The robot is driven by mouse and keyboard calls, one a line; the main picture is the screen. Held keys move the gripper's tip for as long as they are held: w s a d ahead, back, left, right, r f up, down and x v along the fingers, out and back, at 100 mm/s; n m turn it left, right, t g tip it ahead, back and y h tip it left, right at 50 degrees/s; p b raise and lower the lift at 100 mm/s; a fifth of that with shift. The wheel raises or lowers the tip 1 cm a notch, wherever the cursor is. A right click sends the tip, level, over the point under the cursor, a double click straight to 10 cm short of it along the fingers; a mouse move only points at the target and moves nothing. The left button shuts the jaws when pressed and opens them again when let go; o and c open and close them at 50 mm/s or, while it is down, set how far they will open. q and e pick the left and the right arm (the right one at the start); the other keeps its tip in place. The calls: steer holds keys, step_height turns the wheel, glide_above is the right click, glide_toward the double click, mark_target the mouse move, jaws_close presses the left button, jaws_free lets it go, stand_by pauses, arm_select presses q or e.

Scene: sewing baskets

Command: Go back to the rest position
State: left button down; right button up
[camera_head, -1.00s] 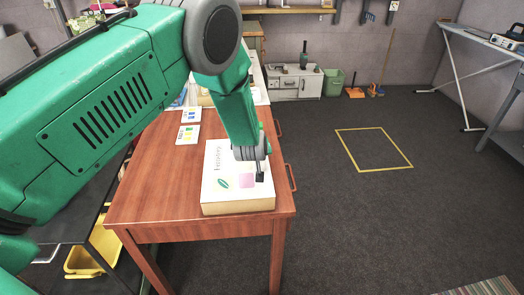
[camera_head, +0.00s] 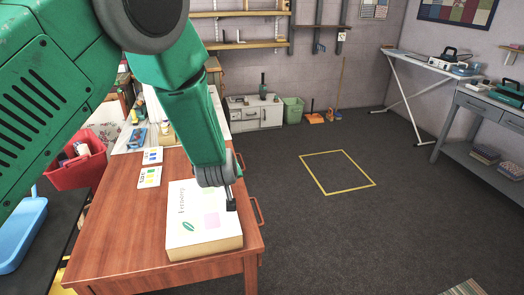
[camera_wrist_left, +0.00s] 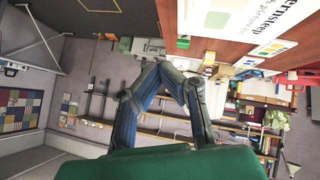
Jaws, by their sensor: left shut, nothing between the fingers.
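My left arm comes in from the left in the head view, and its gripper (camera_head: 231,205) hangs over the right edge of a white box (camera_head: 190,242) on the wooden table. The gripper is shut and empty. In the left wrist view its two fingers (camera_wrist_left: 160,68) meet at the tips with nothing between them, and part of the white box (camera_wrist_left: 205,22) shows at the top. I cannot tell how far the gripper is above the box. My right gripper is not in view.
The wooden table (camera_head: 115,235) also holds small printed cards (camera_head: 150,177). A red bin (camera_head: 75,172) and a blue tray (camera_head: 22,235) are at the left. Open dark floor (camera_head: 300,245) with a yellow outlined square (camera_head: 370,185) lies to the right.

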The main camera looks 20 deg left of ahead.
arm_select(q)
steer(key=m+g+b, duration=0.2)
glide_above(225, 233)
step_height(225, 233, down, 9)
steer(key=shift+r, duration=0.1)
steer(key=s+f+m+g+b, duration=0.1)
steer(key=s+f, duration=0.4)
steer(key=s, duration=0.6)
steer(key=s+f+m+g+h+b, duration=0.1)
steer(key=s+f+m+g+b, duration=0.1)
steer(key=s+f, duration=0.4)
steer(key=s+f+m+g+h+b, duration=0.1)
steer(key=s+f, duration=0.4)
steer(key=s, duration=1.2)
steer(key=m+g+b, duration=0.1)
steer(key=m+g, duration=0.1)
steer(key=shift+d+f+m+g, duration=0.2)
steer(key=shift+m+g, duration=0.1)
steer(key=shift+m, duration=0.1)
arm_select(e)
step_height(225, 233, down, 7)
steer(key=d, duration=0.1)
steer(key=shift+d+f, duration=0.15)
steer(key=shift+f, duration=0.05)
arm_select(q)
steer(key=shift+a, duration=0.15)
